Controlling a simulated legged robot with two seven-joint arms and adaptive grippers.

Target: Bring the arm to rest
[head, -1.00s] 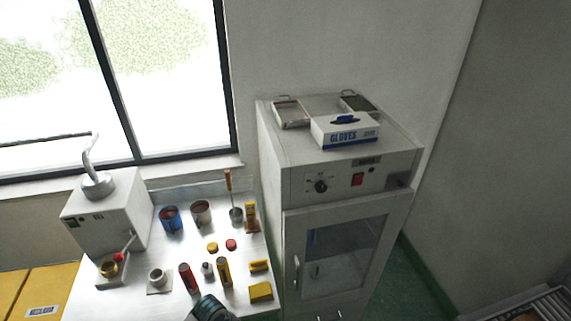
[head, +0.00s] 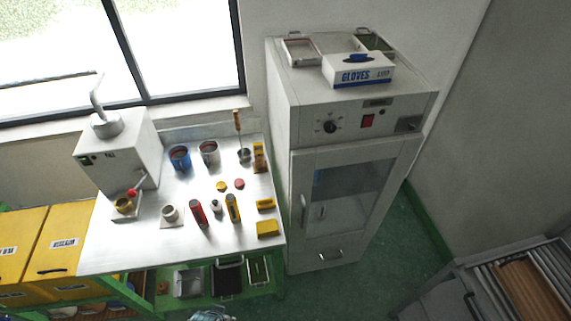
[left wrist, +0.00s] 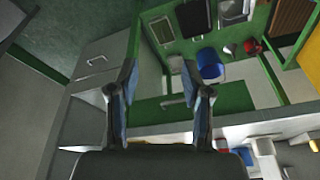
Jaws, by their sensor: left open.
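My left gripper (left wrist: 157,78) shows in the left wrist view with its two fingers spread apart and nothing between them. Beyond the fingers are the green frame and the lower shelf of the workbench. In the head view, only a small, cut-off shape that looks like part of my arm shows at the bottom edge, below the bench. No gripper can be made out there. The right gripper is not in view.
The metal-topped workbench (head: 130,250) holds a white machine (head: 118,155), cups and several small tools. A tall white cabinet (head: 345,235) stands beside it, with a glove box (head: 358,72) on top. Green floor (head: 370,285) is open in front. A blue bucket (left wrist: 210,72) sits below the bench.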

